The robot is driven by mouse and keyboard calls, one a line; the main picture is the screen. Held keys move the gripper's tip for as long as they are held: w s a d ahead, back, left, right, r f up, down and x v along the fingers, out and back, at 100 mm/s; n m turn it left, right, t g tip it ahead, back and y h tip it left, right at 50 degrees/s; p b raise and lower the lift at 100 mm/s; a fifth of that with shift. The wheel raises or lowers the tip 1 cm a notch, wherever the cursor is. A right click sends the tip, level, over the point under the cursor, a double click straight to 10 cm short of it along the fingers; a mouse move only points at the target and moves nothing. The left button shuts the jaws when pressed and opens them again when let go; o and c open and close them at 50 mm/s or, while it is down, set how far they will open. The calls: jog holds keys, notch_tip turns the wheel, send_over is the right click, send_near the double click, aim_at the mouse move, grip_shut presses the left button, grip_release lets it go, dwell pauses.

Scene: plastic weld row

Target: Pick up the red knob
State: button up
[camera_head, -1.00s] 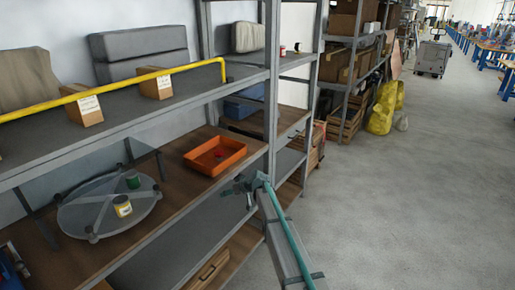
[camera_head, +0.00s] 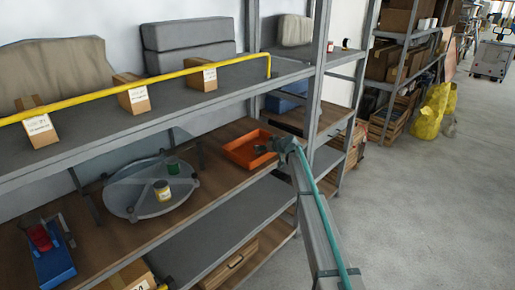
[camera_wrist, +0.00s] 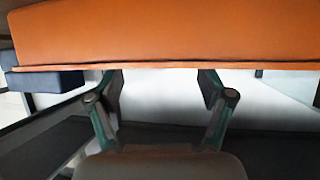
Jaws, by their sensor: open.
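I cannot make out a red knob for certain. A small red item (camera_head: 330,46) stands on the upper shelf by the right post, too small to identify. A red part (camera_head: 40,237) sits on a blue device at lower left. My gripper (camera_head: 268,147) is at the right side of the orange tray (camera_head: 236,160) on the middle shelf. In the wrist view its two fingers (camera_wrist: 160,88) are apart with nothing between them, and the tray's orange wall (camera_wrist: 160,35) fills the top. Whether they touch the tray cannot be told.
A round grey turntable (camera_head: 120,197) with a yellow jar (camera_head: 162,190) and a green jar (camera_head: 173,165) stands left of the tray. A yellow rail (camera_head: 100,94) runs along the upper shelf by small cartons (camera_head: 133,95). A shelf post (camera_head: 318,85) rises right of my gripper. The aisle is open.

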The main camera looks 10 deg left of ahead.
jog(key=p+x, duration=0.2)
jog(key=x, duration=0.2)
jog(key=shift+a+f+p, duration=0.1)
jog(key=shift+a+p, duration=0.2)
jog(key=shift+w+a+f, duration=0.3)
jog(key=shift+f, duration=0.05)
jog(key=c, duration=1.3)
